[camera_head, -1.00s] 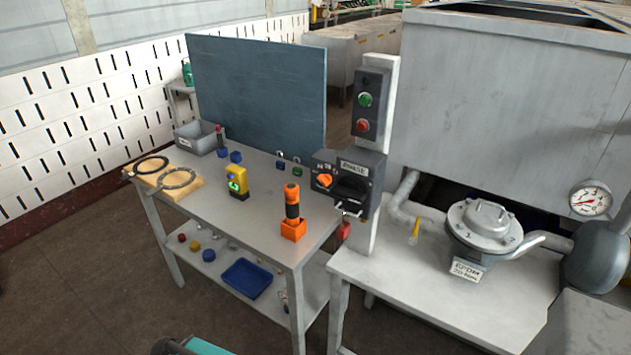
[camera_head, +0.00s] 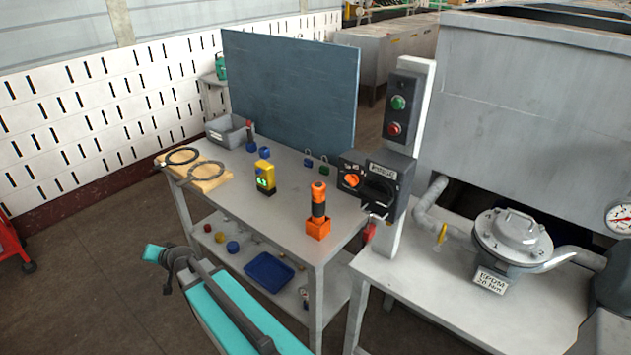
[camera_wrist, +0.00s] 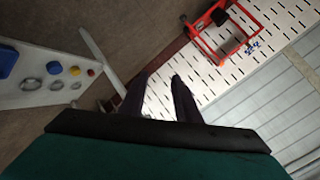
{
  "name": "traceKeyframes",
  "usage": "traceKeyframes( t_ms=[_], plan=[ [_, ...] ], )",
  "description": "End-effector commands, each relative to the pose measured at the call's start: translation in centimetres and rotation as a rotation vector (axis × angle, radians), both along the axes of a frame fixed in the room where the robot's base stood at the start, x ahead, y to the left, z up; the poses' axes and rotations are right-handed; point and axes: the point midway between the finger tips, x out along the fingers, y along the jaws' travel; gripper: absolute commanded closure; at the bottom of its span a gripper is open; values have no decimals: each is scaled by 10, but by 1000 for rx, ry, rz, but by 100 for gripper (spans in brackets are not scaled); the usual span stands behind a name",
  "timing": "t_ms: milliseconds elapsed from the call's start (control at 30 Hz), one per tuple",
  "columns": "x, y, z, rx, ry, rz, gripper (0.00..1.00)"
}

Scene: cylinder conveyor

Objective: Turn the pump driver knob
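A dark control box (camera_head: 374,186) is fixed to a white upright post at the right end of the workbench. It carries an orange knob (camera_head: 352,181) on its left and a larger black rotary knob (camera_head: 378,190) on its right, under a small label. I cannot tell which of them is the pump driver knob. My gripper (camera_wrist: 158,88) shows in the wrist view with two dark fingers apart and nothing between them. It points toward the slotted wall and floor, away from the box. The box and knobs are outside the wrist view.
A button panel (camera_head: 400,103) with green and red buttons sits above the box. An orange tool in a holder (camera_head: 318,215) stands on the workbench (camera_head: 278,215) left of it. A pump (camera_head: 512,236) sits on the right table. A red cart (camera_wrist: 220,32) stands near the wall.

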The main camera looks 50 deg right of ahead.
Motion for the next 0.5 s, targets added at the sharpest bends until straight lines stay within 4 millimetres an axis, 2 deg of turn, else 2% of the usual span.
traceKeyframes(
  t_ms=[100, 233, 367, 500],
  plan=[
    [21, -41, 32, 74, -130, -147, 70],
    [34, -91, 66, 155, -270, -312, 70],
    [35, -145, 96, 227, -404, -483, 70],
    [25, -205, 124, 306, -548, -674, 70]
  ],
)
